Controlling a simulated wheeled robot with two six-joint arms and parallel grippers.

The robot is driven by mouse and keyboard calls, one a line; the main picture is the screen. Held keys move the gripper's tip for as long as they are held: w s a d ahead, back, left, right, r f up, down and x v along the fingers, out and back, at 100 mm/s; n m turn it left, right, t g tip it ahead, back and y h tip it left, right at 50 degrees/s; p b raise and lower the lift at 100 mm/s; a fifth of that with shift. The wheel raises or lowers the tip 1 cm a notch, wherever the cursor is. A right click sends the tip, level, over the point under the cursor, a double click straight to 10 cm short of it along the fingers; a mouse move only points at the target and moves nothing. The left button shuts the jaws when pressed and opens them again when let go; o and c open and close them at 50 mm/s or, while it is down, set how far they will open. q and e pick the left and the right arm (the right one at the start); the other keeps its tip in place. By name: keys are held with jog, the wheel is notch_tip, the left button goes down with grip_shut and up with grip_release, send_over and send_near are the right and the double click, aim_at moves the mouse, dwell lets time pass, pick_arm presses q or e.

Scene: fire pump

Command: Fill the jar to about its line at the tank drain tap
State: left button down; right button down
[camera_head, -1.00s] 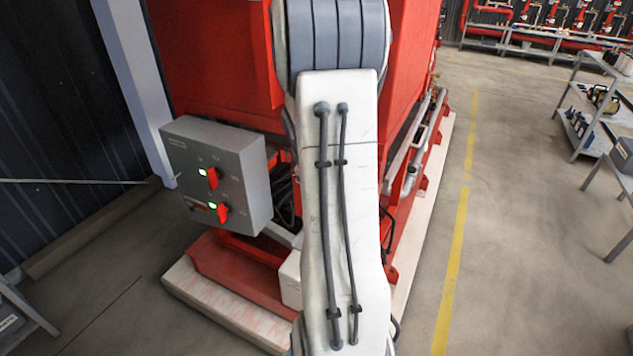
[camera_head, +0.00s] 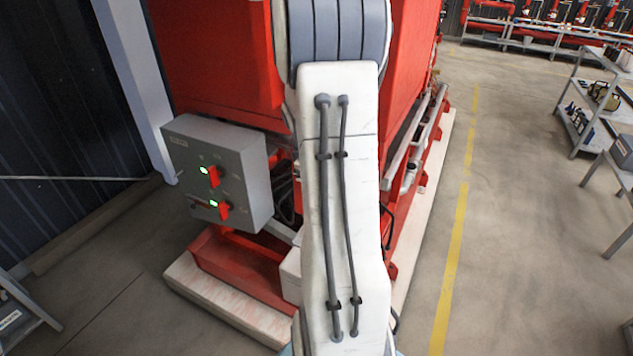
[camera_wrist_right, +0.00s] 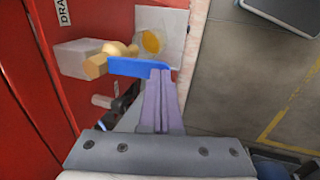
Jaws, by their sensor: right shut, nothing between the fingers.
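In the right wrist view a brass tap (camera_wrist_right: 96,66) sticks out from the red tank wall (camera_wrist_right: 30,90). Its blue lever (camera_wrist_right: 140,67) points right. My right gripper (camera_wrist_right: 160,78) is shut and empty, with its fingertips at the lever's right end, seemingly touching it. Beyond the tap a round amber patch (camera_wrist_right: 152,41) shows on a pale square surface (camera_wrist_right: 174,25); it looks like the jar from above with amber liquid in it. The jar's line and the fill level cannot be made out. My left gripper is in neither view.
A pale block (camera_wrist_right: 74,57) sits behind the tap at the wall. In the head view a grey control box (camera_head: 218,172) with red switches and green lights hangs on the red unit. A shelf cart (camera_head: 590,110) stands right; the floor (camera_head: 505,210) between is clear.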

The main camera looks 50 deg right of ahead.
jog(key=d+p+v, duration=0.1)
jog(key=p+v, duration=0.1)
jog(key=v, duration=1.2)
jog(key=shift+d+r, duration=0.2)
jog(key=shift+w, duration=0.1)
